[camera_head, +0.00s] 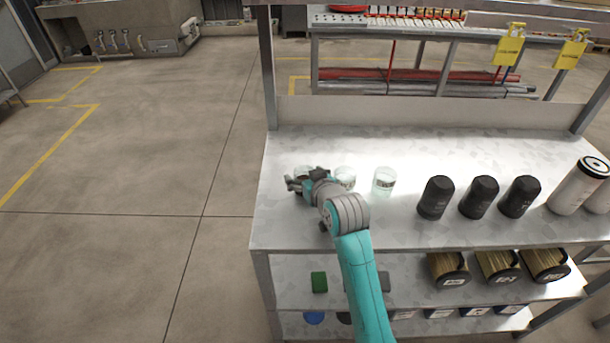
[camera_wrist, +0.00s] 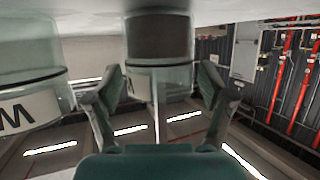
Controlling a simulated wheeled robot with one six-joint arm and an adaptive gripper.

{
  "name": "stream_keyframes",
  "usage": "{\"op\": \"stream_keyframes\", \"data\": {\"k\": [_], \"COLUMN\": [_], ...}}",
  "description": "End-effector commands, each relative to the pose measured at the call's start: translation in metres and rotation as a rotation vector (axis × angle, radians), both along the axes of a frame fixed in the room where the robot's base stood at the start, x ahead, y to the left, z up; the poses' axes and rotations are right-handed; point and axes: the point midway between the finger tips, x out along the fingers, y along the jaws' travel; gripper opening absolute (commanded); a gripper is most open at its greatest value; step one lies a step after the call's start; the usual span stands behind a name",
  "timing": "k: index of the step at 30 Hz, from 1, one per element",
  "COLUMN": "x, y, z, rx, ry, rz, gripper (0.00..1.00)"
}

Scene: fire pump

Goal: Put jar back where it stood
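A glass jar with a dark upper band in the picture (camera_wrist: 158,42) stands between the two fingers of my gripper in the wrist view. My gripper (camera_wrist: 160,88) has one finger on each side of it, very close to the glass; I cannot tell whether they press on it. In the head view my gripper (camera_head: 294,184) is low at the left end of the steel table and partly hides a jar (camera_head: 303,171). Two more clear jars, a middle one (camera_head: 346,176) and a right one (camera_head: 384,181), stand in a row to its right.
A labelled jar (camera_wrist: 30,105) is close at the left in the wrist view. Black canisters (camera_head: 436,197) and a white cylinder (camera_head: 578,187) stand farther right on the steel table (camera_head: 420,148). Lower shelves hold gold-brown cylinders (camera_head: 449,268). Table top behind the jars is clear.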

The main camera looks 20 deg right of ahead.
Motion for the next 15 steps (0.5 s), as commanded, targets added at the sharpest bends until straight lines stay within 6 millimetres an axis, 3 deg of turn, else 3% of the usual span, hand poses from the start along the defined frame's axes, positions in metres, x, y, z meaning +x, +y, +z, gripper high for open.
{"op": "stream_keyframes", "data": {"k": [10,15], "x": [0.000,-0.020], "y": [0.000,-0.002], "z": [0.004,0.010], "rx": [0.000,0.000], "ry": [-0.002,0.000], "rz": [0.000,-0.001], "gripper": [0.84,0.84]}}
